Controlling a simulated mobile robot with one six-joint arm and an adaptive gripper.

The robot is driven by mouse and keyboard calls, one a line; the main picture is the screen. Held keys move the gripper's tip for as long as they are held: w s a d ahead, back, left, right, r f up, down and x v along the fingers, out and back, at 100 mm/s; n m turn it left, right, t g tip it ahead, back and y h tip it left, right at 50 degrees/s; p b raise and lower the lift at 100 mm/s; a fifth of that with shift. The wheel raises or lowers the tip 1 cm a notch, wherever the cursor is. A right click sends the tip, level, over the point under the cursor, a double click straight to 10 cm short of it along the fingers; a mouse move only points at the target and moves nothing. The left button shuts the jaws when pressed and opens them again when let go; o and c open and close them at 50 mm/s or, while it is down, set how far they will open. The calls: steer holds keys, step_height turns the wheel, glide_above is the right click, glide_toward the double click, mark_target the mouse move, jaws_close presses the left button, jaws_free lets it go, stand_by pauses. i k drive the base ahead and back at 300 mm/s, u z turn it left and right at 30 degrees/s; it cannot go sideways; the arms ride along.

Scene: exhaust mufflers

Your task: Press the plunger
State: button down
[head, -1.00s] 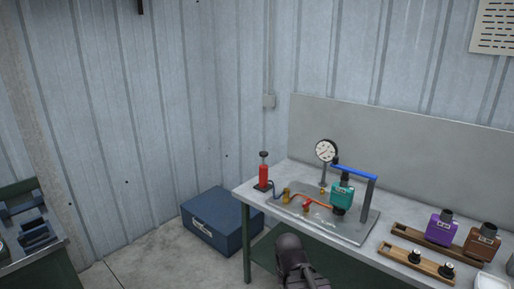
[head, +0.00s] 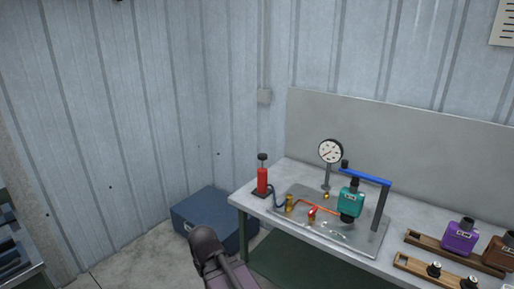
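The red pump (head: 262,181) stands upright near the left end of the bench. Its black plunger knob (head: 262,156) is raised above the red body on a short rod. A dark hose runs from the pump to brass and red fittings on a metal plate (head: 350,247). A teal muffler (head: 349,203) sits on that plate under a blue bar (head: 366,173). A round dial gauge (head: 331,151) stands behind it. Part of my arm shows at the bottom, in front of the bench and below the pump. My gripper's fingers do not show.
The bench (head: 261,206) has a grey back panel. Purple (head: 460,237) and brown mufflers stand in a wooden rack at the right, with a second rack in front. A blue box (head: 191,213) is on the floor left of the bench. Another work surface edges in at far left.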

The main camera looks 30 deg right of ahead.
mark_target(262, 156)
steer(key=z, duration=0.35)
steer(key=i, duration=1.1)
steer(key=z, duration=0.65)
